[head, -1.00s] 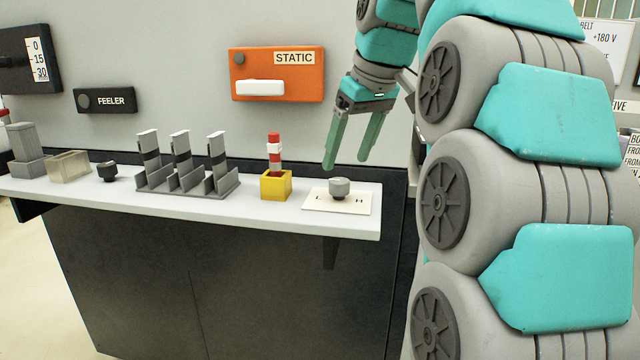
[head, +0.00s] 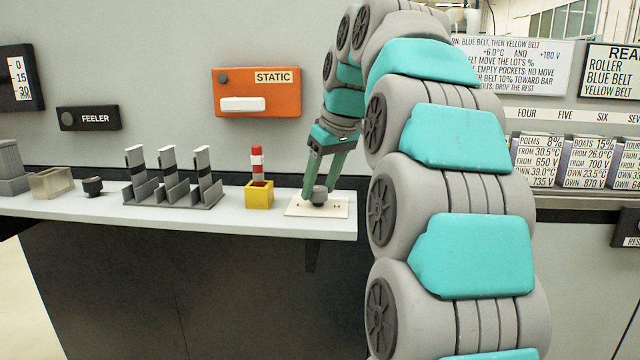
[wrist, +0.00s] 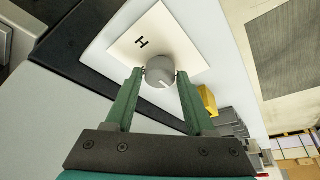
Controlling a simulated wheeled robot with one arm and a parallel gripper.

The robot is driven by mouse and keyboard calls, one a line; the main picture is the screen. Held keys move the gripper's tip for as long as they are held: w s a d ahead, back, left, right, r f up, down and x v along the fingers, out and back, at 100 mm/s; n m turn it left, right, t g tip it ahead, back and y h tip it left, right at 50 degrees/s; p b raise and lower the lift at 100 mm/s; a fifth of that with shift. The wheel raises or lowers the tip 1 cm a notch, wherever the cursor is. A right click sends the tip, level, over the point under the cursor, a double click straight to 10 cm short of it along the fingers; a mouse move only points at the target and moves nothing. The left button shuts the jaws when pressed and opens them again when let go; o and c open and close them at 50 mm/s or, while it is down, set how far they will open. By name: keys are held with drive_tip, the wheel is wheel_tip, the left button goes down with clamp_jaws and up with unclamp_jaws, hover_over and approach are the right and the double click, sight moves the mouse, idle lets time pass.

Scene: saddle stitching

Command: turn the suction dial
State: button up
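The suction dial is a grey round knob (head: 319,196) on a white card (head: 296,209) at the right end of the bench. The card carries an H, clear in the wrist view. The knob (wrist: 160,70) shows a short pale mark on its top, toward my palm side. My gripper (head: 321,192) is lowered over the knob, one green finger on each side. In the wrist view my gripper (wrist: 160,75) looks open, with only slim gaps beside the knob; I cannot tell whether either finger touches it. The L is hidden in the wrist view.
A yellow block with a red-and-white post (head: 259,193) stands just left of the card. The orange STATIC box (head: 257,92) hangs on the wall above.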

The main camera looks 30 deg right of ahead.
clamp_jaws()
drive_tip(key=shift+m, duration=0.4)
drive_tip(key=shift+a+m+h, duration=0.1)
drive_tip(key=shift+m+h, duration=0.4)
drive_tip(key=shift+m, duration=0.4)
drive_tip(key=m+h, duration=0.1)
drive_tip(key=m, duration=0.3)
drive_tip(key=shift+a+m+h, duration=0.1)
drive_tip(key=shift+m+h, duration=0.2)
drive_tip(key=shift+h, duration=0.1)
drive_tip(key=m+g+h, duration=0.1)
drive_tip(key=m, duration=0.3)
drive_tip(key=shift+w+a, duration=0.1)
drive_tip(key=shift+w, duration=0.05)
drive_tip(key=shift+m+g+h, duration=0.5)
drive_tip(key=shift+m+g, duration=0.2)
drive_tip(key=shift+m, duration=1)
